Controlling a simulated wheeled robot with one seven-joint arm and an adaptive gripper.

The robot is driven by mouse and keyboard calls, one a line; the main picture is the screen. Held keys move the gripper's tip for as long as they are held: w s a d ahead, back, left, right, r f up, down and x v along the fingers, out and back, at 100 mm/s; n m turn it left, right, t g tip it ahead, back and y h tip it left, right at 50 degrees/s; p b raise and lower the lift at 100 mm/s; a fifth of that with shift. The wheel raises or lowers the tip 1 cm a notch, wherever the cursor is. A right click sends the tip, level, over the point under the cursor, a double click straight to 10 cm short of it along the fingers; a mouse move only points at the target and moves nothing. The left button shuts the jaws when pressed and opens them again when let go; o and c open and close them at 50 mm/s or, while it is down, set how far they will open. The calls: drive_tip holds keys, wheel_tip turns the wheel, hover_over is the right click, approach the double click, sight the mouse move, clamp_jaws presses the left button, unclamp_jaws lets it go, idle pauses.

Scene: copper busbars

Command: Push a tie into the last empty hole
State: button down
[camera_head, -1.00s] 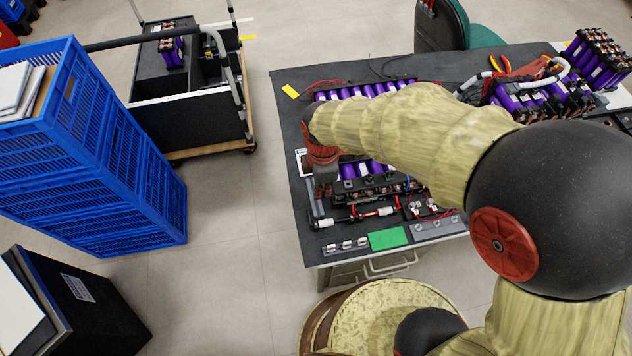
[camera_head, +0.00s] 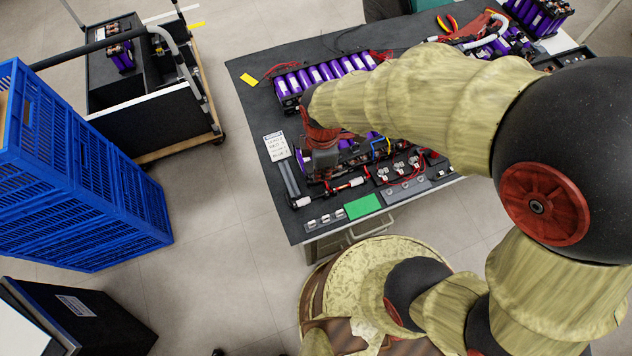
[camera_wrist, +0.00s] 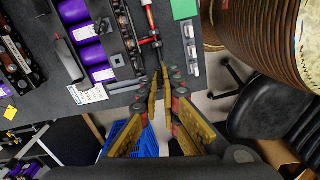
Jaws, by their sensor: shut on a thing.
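My gripper (camera_head: 322,168) is low over the front left of the dark worktable, beside the battery assembly. In the wrist view, the fingers of my gripper (camera_wrist: 165,74) are nearly together, shut on a thin dark piece (camera_wrist: 162,60), seemingly a tie. It points toward the edge of the battery assembly (camera_wrist: 126,38), near a red and white cable (camera_wrist: 150,20). The piece is too small to tell whether it touches anything. I cannot make out the empty hole; in the head view my gripper and arm hide part of the assembly.
Purple cells (camera_head: 325,72) stand in a row behind my arm. A green block (camera_head: 363,206) and a tray of small metal parts (camera_head: 325,221) lie at the table's front.

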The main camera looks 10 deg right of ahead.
drive_tip(key=w+r+m, duration=0.3)
drive_tip(key=w+m, duration=0.4)
drive_tip(key=w, duration=0.1)
drive_tip(key=f+b, duration=0.1)
drive_tip(key=f, duration=0.1)
drive_tip(key=f+b, duration=0.1)
drive_tip(key=f, duration=0.1)
drive_tip(key=f+b, duration=0.1)
drive_tip(key=f, duration=0.1)
drive_tip(key=shift+s+d+f+b, duration=0.15)
drive_tip(key=shift+s+b, duration=0.1)
drive_tip(key=shift+b, duration=0.15)
drive_tip(key=shift+f, duration=0.4)
drive_tip(key=shift+f, duration=0.6)
idle(1.4)
drive_tip(key=c, duration=2)
unclamp_jaws()
drive_tip(key=shift+o, duration=0.2)
wheel_tip(320, 180, up, 12)
